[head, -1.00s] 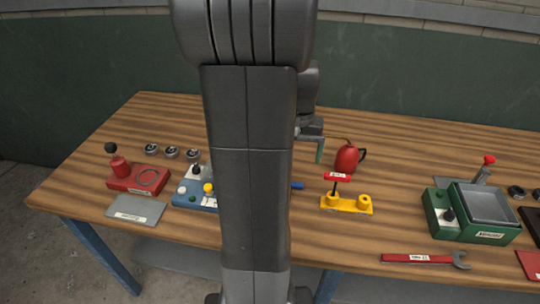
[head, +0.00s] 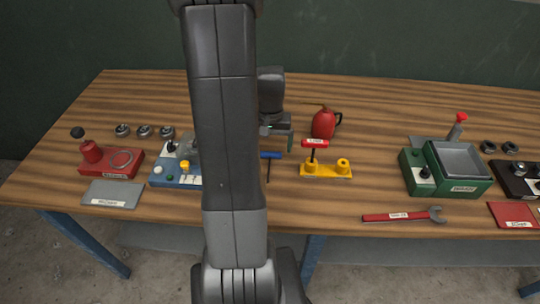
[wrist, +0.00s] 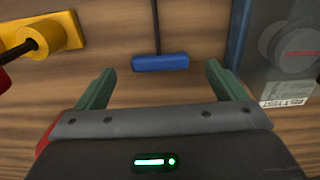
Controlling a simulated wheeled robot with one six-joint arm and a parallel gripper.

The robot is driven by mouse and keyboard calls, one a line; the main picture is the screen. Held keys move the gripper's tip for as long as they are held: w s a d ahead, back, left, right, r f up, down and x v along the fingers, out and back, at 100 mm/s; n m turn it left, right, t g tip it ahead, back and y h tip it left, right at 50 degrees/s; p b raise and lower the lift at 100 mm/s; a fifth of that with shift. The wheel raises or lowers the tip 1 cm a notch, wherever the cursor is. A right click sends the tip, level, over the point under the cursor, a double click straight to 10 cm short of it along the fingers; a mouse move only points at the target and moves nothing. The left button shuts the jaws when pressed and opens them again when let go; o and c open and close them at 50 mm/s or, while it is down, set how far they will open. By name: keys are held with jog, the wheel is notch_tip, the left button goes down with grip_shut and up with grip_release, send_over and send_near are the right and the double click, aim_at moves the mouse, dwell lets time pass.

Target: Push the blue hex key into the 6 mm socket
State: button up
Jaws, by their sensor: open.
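The blue hex key (head: 270,155) lies on the bench, its blue handle crosswise and its dark shaft pointing toward the front edge. In the wrist view its handle (wrist: 160,63) shows between my fingertips. My gripper (wrist: 160,72) is open, with green fingers on either side of the handle and nothing held. In the head view my gripper (head: 278,142) is just behind and above the handle. The yellow socket block (head: 327,173) stands to the right of the key. A red-handled key (head: 315,143) stands upright in its left post; its right post (head: 342,164) looks empty. Size labels are unreadable.
A blue panel box (head: 177,180) with knobs stands close left of the key. A red oil can (head: 324,122) stands behind the yellow block. A red wrench (head: 400,216) lies at the front right, near a green box (head: 445,171). Bare wood lies between the yellow block and green box.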

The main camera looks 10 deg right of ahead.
jog(key=shift+f, duration=1.45)
jog(key=c, duration=1.1)
jog(key=shift+r, duration=0.1)
